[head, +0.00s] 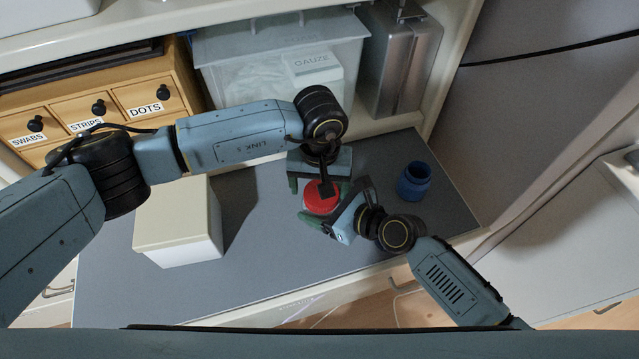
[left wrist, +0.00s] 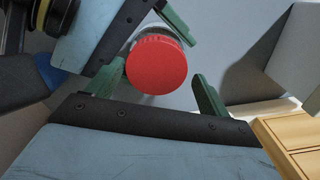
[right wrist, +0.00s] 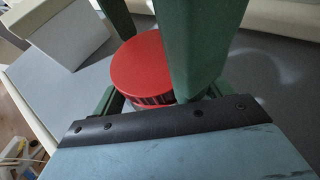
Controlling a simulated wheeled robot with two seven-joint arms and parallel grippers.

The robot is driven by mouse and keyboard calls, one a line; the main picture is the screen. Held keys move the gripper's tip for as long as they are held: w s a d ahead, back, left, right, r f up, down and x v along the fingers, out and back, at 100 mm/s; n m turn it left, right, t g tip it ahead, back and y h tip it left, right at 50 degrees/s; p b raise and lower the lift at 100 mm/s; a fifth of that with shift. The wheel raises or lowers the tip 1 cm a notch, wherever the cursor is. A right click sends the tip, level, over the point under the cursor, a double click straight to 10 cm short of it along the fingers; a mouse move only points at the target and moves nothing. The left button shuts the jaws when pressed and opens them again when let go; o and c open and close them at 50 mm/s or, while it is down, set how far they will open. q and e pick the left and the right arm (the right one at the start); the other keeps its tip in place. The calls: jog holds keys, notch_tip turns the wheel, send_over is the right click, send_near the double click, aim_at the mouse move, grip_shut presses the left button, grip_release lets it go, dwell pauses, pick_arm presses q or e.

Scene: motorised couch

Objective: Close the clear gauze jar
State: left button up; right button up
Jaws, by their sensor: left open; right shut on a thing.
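The gauze jar shows mainly as a round red lid (head: 321,197) with a ridged rim. The red lid also shows in the left wrist view (left wrist: 157,65) and right wrist view (right wrist: 148,66). The clear body is hidden below the lid and behind the fingers; I cannot tell how far the lid is seated. My right gripper (head: 335,202) is shut on the jar from the front right, low beneath the lid. My left gripper (head: 320,187) is open, its green fingers on either side of the lid from behind; I cannot tell if they touch it.
A blue cup-like jar (head: 414,182) stands to the right on the grey worktop (head: 270,250). A cream box (head: 178,225) stands at the left. Behind are wooden drawers (head: 110,105), a clear gauze bin (head: 240,70) and a metal canister (head: 400,60). The front-middle worktop is clear.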

pick_arm(q)
jog(key=shift+s+d, duration=0.15)
jog(key=shift+d, duration=0.15)
notch_tip(320, 180, up, 4)
jog(key=shift+r, duration=0.35)
jog(key=shift+o, duration=0.2)
jog(key=shift+a, duration=0.15)
